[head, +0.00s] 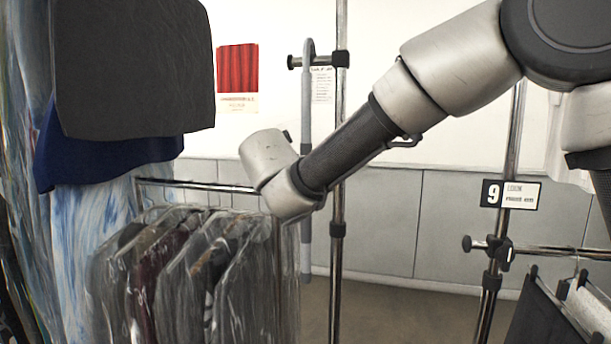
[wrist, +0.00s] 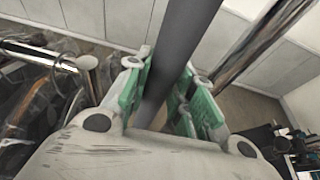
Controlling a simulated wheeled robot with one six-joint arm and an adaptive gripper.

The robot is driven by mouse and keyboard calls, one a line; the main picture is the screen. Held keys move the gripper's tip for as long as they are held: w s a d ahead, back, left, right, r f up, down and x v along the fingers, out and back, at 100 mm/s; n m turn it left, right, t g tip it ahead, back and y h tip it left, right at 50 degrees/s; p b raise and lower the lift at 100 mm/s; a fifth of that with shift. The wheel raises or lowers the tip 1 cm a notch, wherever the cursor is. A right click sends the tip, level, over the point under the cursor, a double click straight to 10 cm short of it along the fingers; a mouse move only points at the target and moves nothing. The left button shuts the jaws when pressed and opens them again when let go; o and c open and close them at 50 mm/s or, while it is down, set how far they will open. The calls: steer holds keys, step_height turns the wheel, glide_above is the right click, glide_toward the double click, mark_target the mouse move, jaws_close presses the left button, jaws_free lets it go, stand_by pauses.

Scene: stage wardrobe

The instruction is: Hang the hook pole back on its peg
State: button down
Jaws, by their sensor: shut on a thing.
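The grey hook pole (head: 306,110) stands upright in the head view, its curved top just above the level of the peg (head: 294,62). The peg is a short dark bar on a clamp on the chrome upright. The hook and peg overlap in the picture; I cannot tell whether the hook rests on the peg. My gripper is hidden behind my wrist in the head view. In the wrist view my gripper (wrist: 163,88), with green pads, is shut on the pole (wrist: 181,40). The pole's lower part shows below my wrist.
Garments in clear covers (head: 180,280) hang on a rail at the lower left, close to my wrist. A chrome upright (head: 338,190) stands just right of the pole. A rack with a "9" sign (head: 511,194) stands at the right. Dark cloth (head: 135,70) hangs at the upper left.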

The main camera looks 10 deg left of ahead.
steer(key=shift+f, duration=1.2)
steer(key=c, duration=1.1)
jaws_free()
steer(key=shift+c, duration=0.2)
